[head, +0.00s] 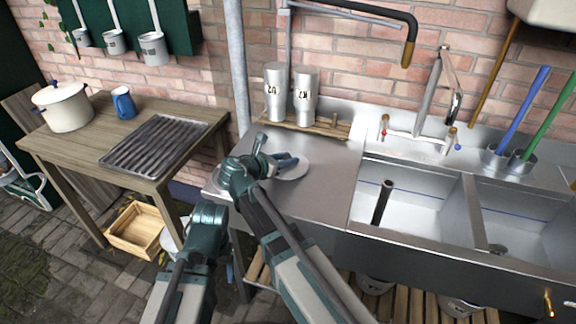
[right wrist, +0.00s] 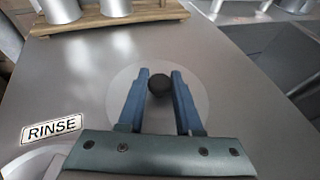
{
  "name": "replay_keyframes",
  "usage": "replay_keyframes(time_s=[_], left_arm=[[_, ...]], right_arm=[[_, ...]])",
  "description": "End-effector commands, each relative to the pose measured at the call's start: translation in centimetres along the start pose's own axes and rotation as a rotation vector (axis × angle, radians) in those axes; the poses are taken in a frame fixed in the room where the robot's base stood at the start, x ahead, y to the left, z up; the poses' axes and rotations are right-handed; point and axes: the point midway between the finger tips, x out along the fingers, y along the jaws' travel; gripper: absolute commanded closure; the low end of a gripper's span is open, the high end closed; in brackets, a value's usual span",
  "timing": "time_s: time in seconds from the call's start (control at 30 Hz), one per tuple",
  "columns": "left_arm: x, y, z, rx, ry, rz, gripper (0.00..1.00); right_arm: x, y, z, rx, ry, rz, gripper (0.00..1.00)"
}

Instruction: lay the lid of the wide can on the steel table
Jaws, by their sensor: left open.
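The lid (right wrist: 118,92) is a flat grey disc with a black knob (right wrist: 160,84). It lies level on or just above the steel table (head: 320,195); I cannot tell if it touches. It also shows as a pale disc in the head view (head: 297,171). My right gripper (right wrist: 160,78) has its blue fingers against both sides of the knob. My left gripper (head: 207,215) is low in front of the table's left end, open, its fingers mostly hidden. A pale rounded rim (right wrist: 38,163) shows at the lower left, partly hidden; I cannot tell whether it is the wide can.
Two tall metal cans (head: 305,97) stand on a wooden rack (head: 335,130) at the back. The sink (head: 415,200) is to the right. A RINSE label (right wrist: 52,128) is on the steel. A wooden table (head: 85,145) with a pot (head: 63,108) stands left.

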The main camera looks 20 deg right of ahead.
Motion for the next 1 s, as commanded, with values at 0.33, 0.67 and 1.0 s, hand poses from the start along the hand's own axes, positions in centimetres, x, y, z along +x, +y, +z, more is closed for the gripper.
replay_keyframes(time_s=[0.33,0.67,1.0], left_arm=[[0.0,0.0,0.0,0.000,0.000,0.000,0.35],[-0.1,0.0,0.0,0.000,0.000,0.000,0.35],[-1.6,-0.2,0.1,0.000,0.000,0.000,0.35]], right_arm=[[0.0,0.0,0.0,0.000,-0.001,0.000,1.00],[-0.1,0.0,0.1,0.000,-0.001,0.000,1.00],[-0.5,-0.1,1.6,0.000,-0.001,-0.001,1.00]])
